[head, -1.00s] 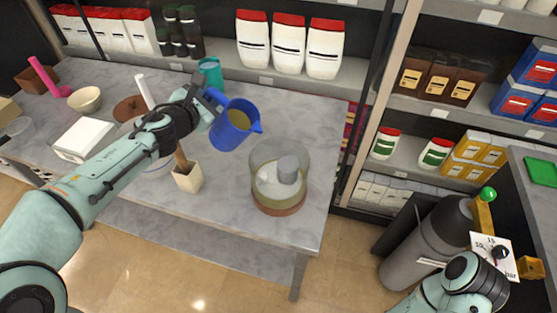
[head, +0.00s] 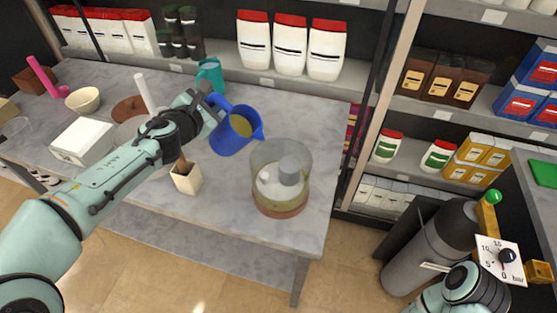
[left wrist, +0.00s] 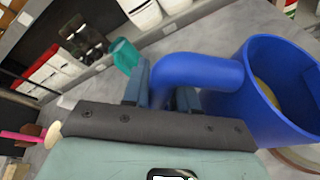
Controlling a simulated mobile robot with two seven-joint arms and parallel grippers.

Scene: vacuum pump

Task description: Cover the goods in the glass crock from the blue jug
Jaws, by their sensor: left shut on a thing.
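The blue jug (head: 232,137) holds a yellowish liquid and is tilted slightly, its spout toward the glass crock. My left gripper (head: 211,101) is shut on the jug's handle; the handle also shows between the fingers in the left wrist view (left wrist: 180,80). The glass crock (head: 266,203) stands to the right of the jug on the table. It contains a pale layer with a grey cylinder (head: 289,171) on top, above a brownish base. No stream shows between jug and crock. My right gripper is out of view; only part of my right arm shows at lower right.
A cream pot (head: 186,178) with a wooden tool stands left of the crock. A teal mug (head: 210,72) stands behind the jug. A grey gas cylinder (head: 432,249) with a gauge (head: 499,258) stands right of the table.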

